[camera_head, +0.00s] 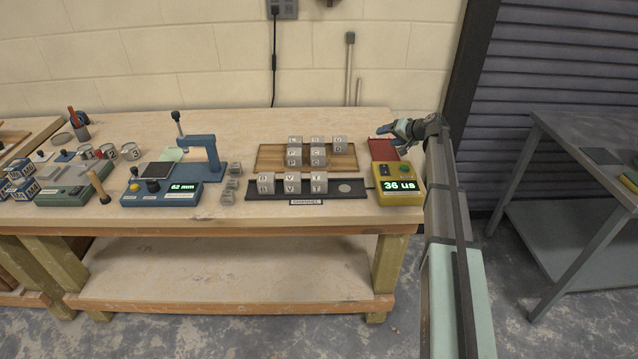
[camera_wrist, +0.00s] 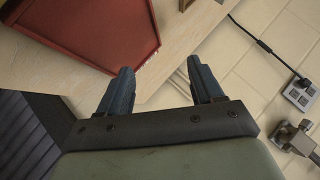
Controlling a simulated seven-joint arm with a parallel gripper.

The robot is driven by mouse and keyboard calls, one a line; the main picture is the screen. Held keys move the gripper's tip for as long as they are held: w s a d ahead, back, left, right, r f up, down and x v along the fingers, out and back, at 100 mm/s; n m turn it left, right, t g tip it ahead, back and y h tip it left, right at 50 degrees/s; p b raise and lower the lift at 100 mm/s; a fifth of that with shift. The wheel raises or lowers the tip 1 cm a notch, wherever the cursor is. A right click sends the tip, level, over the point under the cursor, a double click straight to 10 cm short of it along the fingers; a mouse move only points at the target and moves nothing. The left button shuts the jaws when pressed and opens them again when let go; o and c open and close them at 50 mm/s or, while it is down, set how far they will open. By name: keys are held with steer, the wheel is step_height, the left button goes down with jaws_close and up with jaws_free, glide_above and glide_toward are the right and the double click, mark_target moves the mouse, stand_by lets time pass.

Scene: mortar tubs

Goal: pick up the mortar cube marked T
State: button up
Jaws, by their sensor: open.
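Several grey mortar cubes with letters stand in a black tray (camera_head: 262,196) at the front of the bench. The rightmost cube in that tray appears to be the cube marked T (camera_head: 318,184), though the letters are small. A cube that seems marked V (camera_head: 291,184) stands left of it. My gripper (camera_head: 384,130) is open and empty, above the back right of the bench near a red tray (camera_head: 384,149). It is well right of and behind the cube. In the wrist view my gripper (camera_wrist: 162,86) shows two spread fingers with nothing between them; no cubes show there.
A wooden tray (camera_head: 268,160) holds more lettered cubes behind the black tray. A yellow meter (camera_head: 401,191) stands right of the black tray, a blue press (camera_head: 165,192) to the left. The red tray also shows in the wrist view (camera_wrist: 100,28).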

steer(key=s+a+r+n+g+h, duration=0.15)
steer(key=s+a, duration=0.25)
steer(key=a, duration=0.4)
steer(key=s+a+r+n+g, duration=0.1)
steer(key=s+a+r+g, duration=0.15)
steer(key=s+a, duration=0.4)
steer(key=g+h, duration=0.3)
steer(key=h, duration=0.2)
glide_toward(319, 176)
steer(key=shift+n, duration=0.25)
step_height(319, 176, down, 5)
steer(key=shift+w+a+f, duration=0.1)
steer(key=shift+w+f, duration=0.1)
steer(key=shift+f, duration=0.05)
steer(key=shift+w+f, duration=0.2)
steer(key=shift+f, duration=0.75)
steer(key=shift+w+f, duration=0.2)
steer(key=shift+f, duration=0.75)
steer(key=shift+w+f, duration=0.2)
steer(key=shift+f, duration=0.75)
steer(key=c, duration=0.9)
